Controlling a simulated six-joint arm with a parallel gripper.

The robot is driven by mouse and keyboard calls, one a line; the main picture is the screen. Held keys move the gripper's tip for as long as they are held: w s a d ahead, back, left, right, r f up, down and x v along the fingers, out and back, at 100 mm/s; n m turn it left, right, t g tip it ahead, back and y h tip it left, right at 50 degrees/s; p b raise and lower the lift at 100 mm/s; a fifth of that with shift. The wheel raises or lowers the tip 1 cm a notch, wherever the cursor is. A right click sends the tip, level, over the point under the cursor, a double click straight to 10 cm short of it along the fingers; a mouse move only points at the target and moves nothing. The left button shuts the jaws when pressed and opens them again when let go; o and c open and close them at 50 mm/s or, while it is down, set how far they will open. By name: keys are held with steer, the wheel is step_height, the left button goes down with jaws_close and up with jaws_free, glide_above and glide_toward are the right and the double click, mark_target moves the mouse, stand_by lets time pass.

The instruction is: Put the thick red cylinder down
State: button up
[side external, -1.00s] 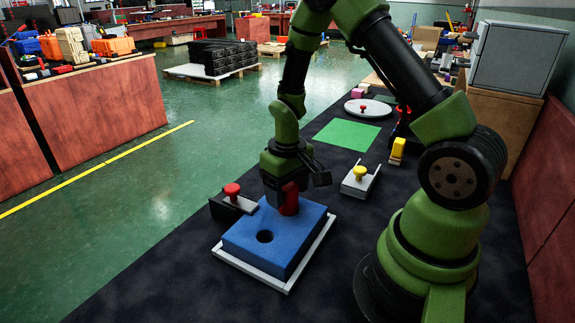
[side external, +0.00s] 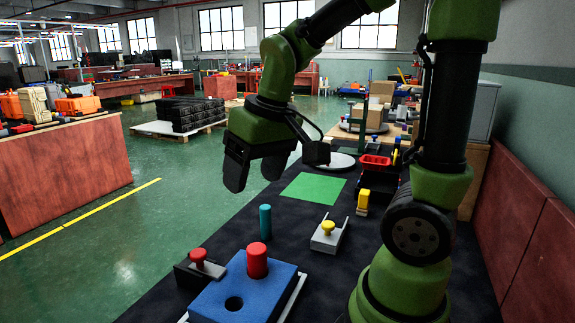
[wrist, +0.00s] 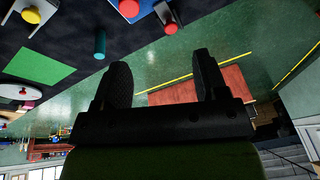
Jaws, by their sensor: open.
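The thick red cylinder (side external: 257,261) stands upright at the blue block (side external: 243,296), near its back edge. Its lower end is hidden, so I cannot tell how deep it sits in the block. The block has an empty round hole (side external: 234,303) in front of it. The cylinder also shows at the top edge of the wrist view (wrist: 129,8). My gripper (side external: 255,176) is open and empty, well above the block and apart from the cylinder. In the wrist view nothing is between its fingers (wrist: 162,66).
A teal cylinder (side external: 265,222) stands upright behind the block. A red knob (side external: 198,258) on a dark holder is left of the block. A yellow knob (side external: 328,227) on a grey holder is to the right. The green square (side external: 314,187) is clear.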

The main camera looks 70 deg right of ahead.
steer(key=s+a+r+t+y, duration=0.1)
steer(key=s+a+r+t, duration=0.3)
steer(key=s, duration=0.4)
steer(key=shift+s+a+r+y, duration=0.15)
steer(key=shift+a+r+y, duration=0.2)
steer(key=shift+a, duration=0.2)
